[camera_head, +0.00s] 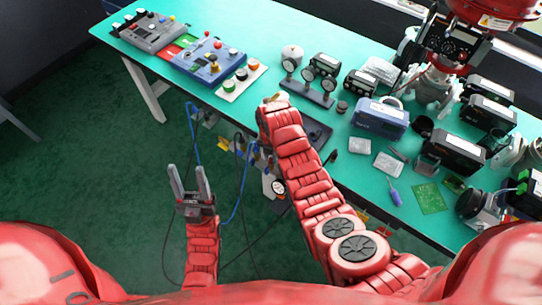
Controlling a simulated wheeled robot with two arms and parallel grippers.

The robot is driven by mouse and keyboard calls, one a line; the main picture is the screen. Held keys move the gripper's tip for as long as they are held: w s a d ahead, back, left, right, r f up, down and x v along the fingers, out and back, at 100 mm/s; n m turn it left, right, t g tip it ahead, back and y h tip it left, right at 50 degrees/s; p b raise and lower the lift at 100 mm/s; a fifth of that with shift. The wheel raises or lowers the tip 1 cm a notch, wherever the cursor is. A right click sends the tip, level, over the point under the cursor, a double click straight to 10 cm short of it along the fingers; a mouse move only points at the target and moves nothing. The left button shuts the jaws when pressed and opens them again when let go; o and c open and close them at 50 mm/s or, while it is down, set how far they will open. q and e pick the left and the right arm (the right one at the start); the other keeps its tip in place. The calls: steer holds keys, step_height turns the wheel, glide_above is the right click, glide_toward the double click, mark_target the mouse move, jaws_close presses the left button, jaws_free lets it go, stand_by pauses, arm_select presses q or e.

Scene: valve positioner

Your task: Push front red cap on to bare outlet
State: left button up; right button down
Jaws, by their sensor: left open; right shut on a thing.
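My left gripper (190,184) is open and empty, with its two fingers pointing up, over the floor in front of the table. My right arm reaches up to the front part of the table. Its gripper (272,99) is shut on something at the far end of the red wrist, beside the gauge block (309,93). The wrist hides most of the fingers and the held thing. I cannot make out the front red cap or the bare outlet in this view. A dark tray (317,133) lies just right of the wrist, partly covered by the arm.
The green table (345,128) is crowded at the right with black devices, a blue box (380,117) and a screwdriver (394,192). Control boxes (208,62) and a button panel (241,81) stand at the left. Blue and black cables hang below the front edge near my arms.

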mark_target(271, 158)
steer(key=shift+f, duration=0.25)
steer(key=c, duration=0.8)
jaws_free()
steer(key=shift+o, duration=0.2)
steer(key=shift+r, duration=0.1)
steer(key=shift+r, duration=0.2)
step_height(271, 158, up, 5)
steer(key=shift+w+r+b, duration=0.1)
steer(key=shift+r+b, duration=0.05)
steer(key=shift+b, duration=1)
step_height(271, 158, up, 12)
steer(key=p, duration=1)
steer(key=shift+f, duration=0.2)
